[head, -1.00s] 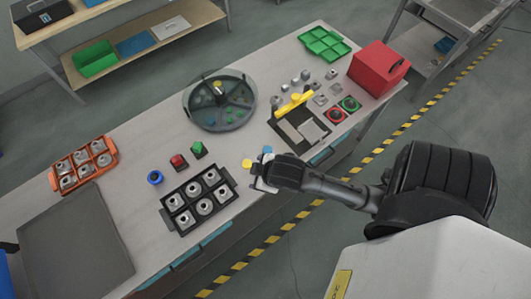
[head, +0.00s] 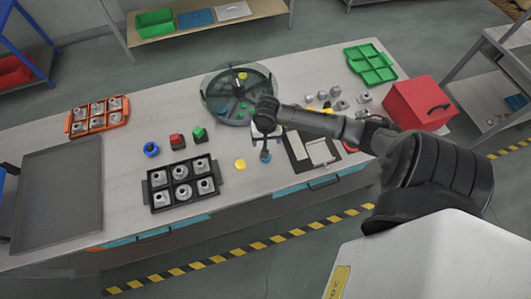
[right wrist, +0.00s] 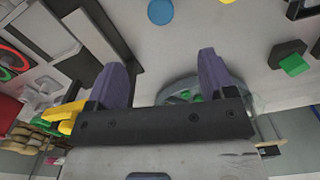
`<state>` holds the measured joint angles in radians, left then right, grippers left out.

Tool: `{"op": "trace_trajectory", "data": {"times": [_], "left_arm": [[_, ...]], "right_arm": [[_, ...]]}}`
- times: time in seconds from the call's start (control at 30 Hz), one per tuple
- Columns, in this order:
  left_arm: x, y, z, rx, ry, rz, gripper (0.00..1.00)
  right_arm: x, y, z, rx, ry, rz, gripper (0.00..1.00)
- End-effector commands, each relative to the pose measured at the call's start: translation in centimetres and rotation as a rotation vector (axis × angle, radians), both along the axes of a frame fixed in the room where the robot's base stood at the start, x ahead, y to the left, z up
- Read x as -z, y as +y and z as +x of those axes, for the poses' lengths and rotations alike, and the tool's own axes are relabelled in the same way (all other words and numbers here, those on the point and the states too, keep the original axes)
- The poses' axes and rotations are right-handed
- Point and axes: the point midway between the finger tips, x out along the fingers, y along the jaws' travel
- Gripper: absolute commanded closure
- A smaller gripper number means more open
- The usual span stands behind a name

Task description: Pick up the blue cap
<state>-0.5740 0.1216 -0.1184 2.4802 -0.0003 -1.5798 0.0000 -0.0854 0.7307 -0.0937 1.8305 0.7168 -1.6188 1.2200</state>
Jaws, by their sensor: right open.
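The blue cap (head: 265,157) is a small round disc on the table near its front edge, just below my right gripper (head: 265,137) in the head view. In the right wrist view, the blue cap (right wrist: 160,11) lies at the top edge, beyond and roughly between the two purple fingertips, not touching them. My right gripper (right wrist: 162,70) is open, with nothing between its fingers. My left gripper is not in view.
A yellow cap (head: 240,165) lies left of the blue cap. A black tray of metal parts (head: 161,208) stands further left. A round divided turntable (head: 215,110) is behind my gripper. A red box (head: 410,105) stands at the right.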

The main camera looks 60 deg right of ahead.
Motion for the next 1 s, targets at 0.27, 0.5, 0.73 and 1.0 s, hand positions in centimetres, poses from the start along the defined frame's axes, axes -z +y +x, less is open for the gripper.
{"op": "trace_trajectory", "data": {"times": [0.27, 0.5, 0.73, 1.0], "left_arm": [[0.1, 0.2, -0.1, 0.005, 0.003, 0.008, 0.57], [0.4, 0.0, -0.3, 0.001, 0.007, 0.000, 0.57], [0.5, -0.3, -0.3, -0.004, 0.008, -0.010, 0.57], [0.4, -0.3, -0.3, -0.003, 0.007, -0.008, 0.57]], "right_arm": [[1.3, 0.0, 0.0, 0.141, 0.003, 0.000, 0.23], [5.5, 0.0, 0.0, 0.143, 0.004, -0.002, 0.23], [8.1, 0.0, 0.0, 0.141, 0.001, -0.001, 0.23], [9.5, 0.0, 0.1, 0.140, 0.000, -0.002, 0.23]]}}
